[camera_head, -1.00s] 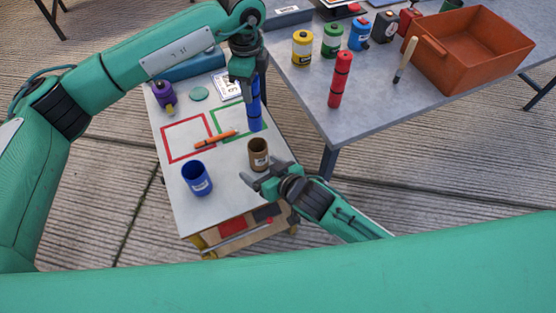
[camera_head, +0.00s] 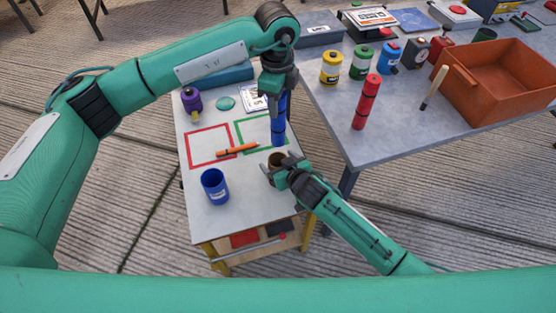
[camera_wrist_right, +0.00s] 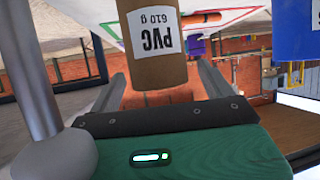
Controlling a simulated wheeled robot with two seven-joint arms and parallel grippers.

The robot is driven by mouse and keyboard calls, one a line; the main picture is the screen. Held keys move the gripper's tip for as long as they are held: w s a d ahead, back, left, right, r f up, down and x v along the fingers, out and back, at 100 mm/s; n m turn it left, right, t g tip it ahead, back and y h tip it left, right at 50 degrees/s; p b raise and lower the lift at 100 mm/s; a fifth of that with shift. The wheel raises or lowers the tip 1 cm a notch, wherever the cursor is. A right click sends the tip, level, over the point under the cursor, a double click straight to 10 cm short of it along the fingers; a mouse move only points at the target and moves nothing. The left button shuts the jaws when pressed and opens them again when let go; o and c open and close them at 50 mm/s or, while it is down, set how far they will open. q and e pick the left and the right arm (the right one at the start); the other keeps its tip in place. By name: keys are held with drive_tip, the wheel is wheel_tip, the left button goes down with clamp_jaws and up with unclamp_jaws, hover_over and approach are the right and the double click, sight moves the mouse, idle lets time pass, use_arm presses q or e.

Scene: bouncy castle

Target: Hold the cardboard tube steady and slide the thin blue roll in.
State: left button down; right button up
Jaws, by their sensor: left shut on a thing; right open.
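The brown cardboard tube (camera_head: 277,157) stands on the small white-topped cart, its open end up. My right gripper (camera_head: 281,168) is open at the tube and partly hides it. In the right wrist view, the tube (camera_wrist_right: 158,45), with a white PVC label, stands between the two spread fingers, with a gap on the right side. My left gripper (camera_head: 275,88) is shut on the upper part of the thin blue roll (camera_head: 279,130). The roll hangs upright behind the tube in the head view, apart from it.
A blue cup (camera_head: 215,187) stands left of the tube on the cart (camera_head: 205,218). An orange marker (camera_head: 237,149) lies across the red and green outlines. A grey table (camera_head: 350,140) on the right holds a red roll (camera_head: 366,102), several canisters and an orange bin (camera_head: 500,85).

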drive_tip(key=shift+w+a+f, duration=0.2)
drive_tip(key=shift+w+a, duration=0.05)
drive_tip(key=shift+w, duration=0.15)
drive_tip(key=c, duration=1.4)
use_arm(q)
wheel_tip(320, 180, down, 20)
drive_tip(key=m, duration=0.4)
drive_tip(key=shift+r+m, duration=0.15)
drive_tip(key=shift+m, duration=0.15)
